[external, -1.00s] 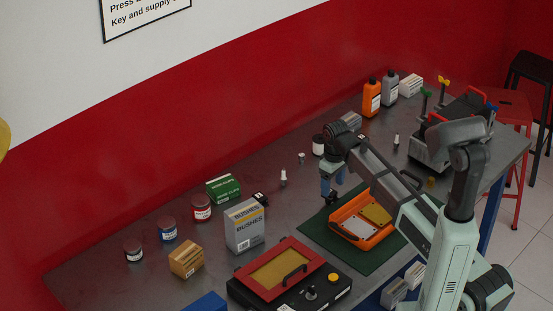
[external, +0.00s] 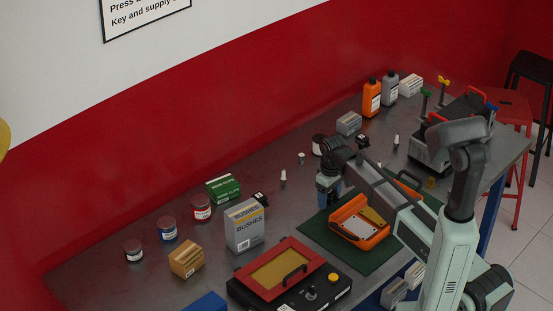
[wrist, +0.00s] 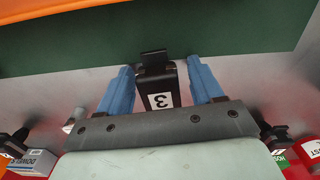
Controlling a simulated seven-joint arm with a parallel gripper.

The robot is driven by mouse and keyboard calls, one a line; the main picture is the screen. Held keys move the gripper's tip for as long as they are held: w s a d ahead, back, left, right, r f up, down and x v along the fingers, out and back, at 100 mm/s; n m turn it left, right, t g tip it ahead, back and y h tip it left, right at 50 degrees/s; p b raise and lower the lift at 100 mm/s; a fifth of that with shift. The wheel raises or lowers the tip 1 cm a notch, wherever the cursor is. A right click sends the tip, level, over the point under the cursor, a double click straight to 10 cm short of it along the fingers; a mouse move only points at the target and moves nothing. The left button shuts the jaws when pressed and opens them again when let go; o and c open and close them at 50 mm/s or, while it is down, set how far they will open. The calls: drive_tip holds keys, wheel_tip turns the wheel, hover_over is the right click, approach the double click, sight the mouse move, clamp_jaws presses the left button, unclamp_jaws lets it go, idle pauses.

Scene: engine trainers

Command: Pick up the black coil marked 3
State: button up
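The black coil marked 3 (wrist: 160,86) stands between the two blue fingers of my gripper (wrist: 162,70) in the wrist view. Its white label with the 3 appears upside down. A narrow gap shows on each side of the coil, so my gripper is open around it. In the external view my gripper (external: 328,188) is low over the table at the left edge of the green mat, and the coil is hidden behind it.
The green mat (external: 315,233) holds an orange tray (external: 352,236) just right of my gripper. A grey bushes box (external: 245,226) stands to the left, with another small black part (external: 261,198) beside it. A similar black part (external: 362,141) lies behind my arm.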

drive_tip(key=c, duration=1)
drive_tip(key=shift+r, duration=0.1)
drive_tip(key=shift+c, duration=0.2)
